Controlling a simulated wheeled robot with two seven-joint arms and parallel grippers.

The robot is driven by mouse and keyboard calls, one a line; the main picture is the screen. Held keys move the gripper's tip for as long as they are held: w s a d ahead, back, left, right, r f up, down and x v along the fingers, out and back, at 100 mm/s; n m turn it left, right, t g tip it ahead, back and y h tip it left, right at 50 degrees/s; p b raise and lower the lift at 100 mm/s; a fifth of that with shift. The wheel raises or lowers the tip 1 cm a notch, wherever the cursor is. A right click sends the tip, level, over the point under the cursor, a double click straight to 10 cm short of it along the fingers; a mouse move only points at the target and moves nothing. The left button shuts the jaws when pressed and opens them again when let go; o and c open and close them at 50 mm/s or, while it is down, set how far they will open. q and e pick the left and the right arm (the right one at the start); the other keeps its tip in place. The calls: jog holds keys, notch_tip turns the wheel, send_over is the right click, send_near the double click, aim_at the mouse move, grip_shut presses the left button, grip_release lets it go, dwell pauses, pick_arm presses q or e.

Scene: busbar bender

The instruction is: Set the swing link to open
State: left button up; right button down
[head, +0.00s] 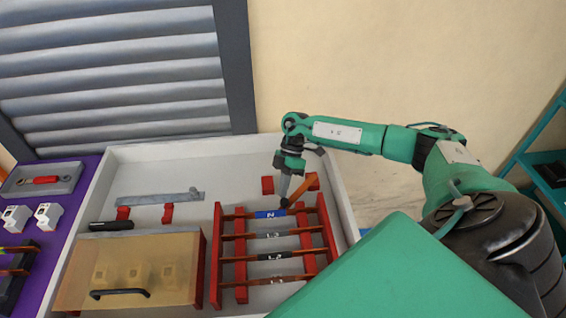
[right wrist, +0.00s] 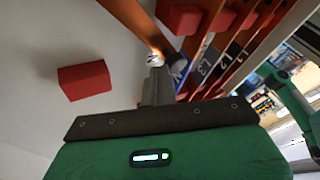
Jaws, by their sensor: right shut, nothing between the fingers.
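The swing link is a copper-coloured bar (head: 304,189) at the top right of the busbar rack. It slants up and to the right from a dark round end near the blue N label. In the right wrist view the link (right wrist: 130,18) runs from the top edge down to a shiny end by my fingertips. My right gripper (head: 285,201) is shut and empty, pointing down beside that end; its fingers also show in the wrist view (right wrist: 157,75). I cannot tell whether they touch the link. My left gripper is not in view.
A red block (head: 267,185) stands left of the link. The red rack (head: 216,258) carries labelled bars below it. A tan cover with a black handle (head: 120,293) lies to the left. The grey tray wall (head: 341,207) is close on the right.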

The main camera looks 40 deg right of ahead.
jog(key=b+v, duration=0.3)
jog(key=v, duration=1)
jog(key=shift+w+d+r, duration=0.2)
jog(key=shift+r, duration=0.1)
